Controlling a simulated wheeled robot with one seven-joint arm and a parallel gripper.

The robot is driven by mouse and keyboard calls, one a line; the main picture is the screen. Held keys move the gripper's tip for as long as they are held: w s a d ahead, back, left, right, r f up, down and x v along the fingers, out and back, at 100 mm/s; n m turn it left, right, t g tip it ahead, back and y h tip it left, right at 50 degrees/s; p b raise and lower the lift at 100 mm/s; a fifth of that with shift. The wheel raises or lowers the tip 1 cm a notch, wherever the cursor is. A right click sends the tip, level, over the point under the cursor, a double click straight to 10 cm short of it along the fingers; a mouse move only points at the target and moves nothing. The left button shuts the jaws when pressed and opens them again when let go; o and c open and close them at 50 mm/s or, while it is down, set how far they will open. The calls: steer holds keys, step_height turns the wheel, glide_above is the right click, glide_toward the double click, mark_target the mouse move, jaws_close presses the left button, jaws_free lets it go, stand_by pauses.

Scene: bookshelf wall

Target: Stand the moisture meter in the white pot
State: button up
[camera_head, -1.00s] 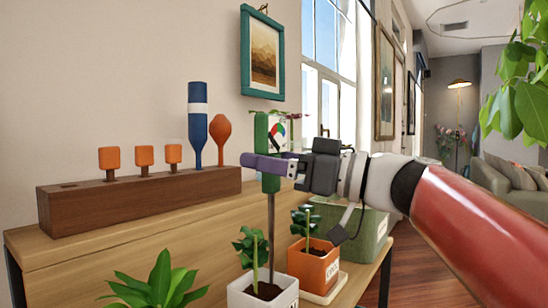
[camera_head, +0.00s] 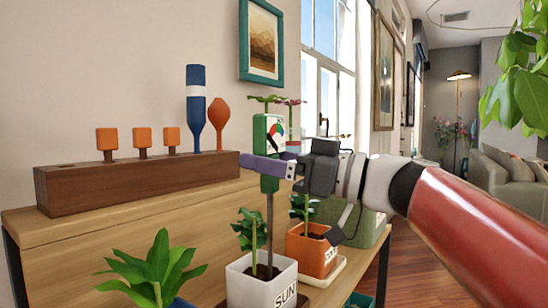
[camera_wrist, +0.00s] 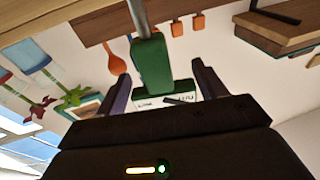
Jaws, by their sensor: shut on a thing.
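The moisture meter (camera_head: 268,133) is upright, with a green body, a coloured dial and a thin grey stem. My gripper (camera_head: 267,166) is shut on its body, one purple-grey finger crossing the front. The stem runs down over the white pot (camera_head: 262,291), labelled SUN, which holds dark soil and a small plant (camera_head: 250,232). The stem's lower end is at the soil beside the plant; I cannot tell how deep it goes. In the wrist view the green body (camera_wrist: 152,65) sits between both fingers.
An orange pot (camera_head: 318,253) stands on a tray right behind the white pot, close to my gripper. A green box is behind it. A wooden rack (camera_head: 130,185) with orange and blue tools stands left. A leafy plant (camera_head: 155,272) is at front left.

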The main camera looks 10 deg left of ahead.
mark_target(277, 185)
steer(key=shift+f+b, duration=0.95)
steer(key=shift+f, duration=0.9)
steer(key=o, duration=1.1)
steer(key=shift+o, duration=0.3)
steer(key=shift+d, duration=0.1)
steer(key=s+d+r+p, duration=0.1)
steer(key=d+p, duration=0.1)
steer(key=d, duration=0.4)
steer(key=shift+s+d, duration=0.25)
steer(key=shift+d, duration=0.05)
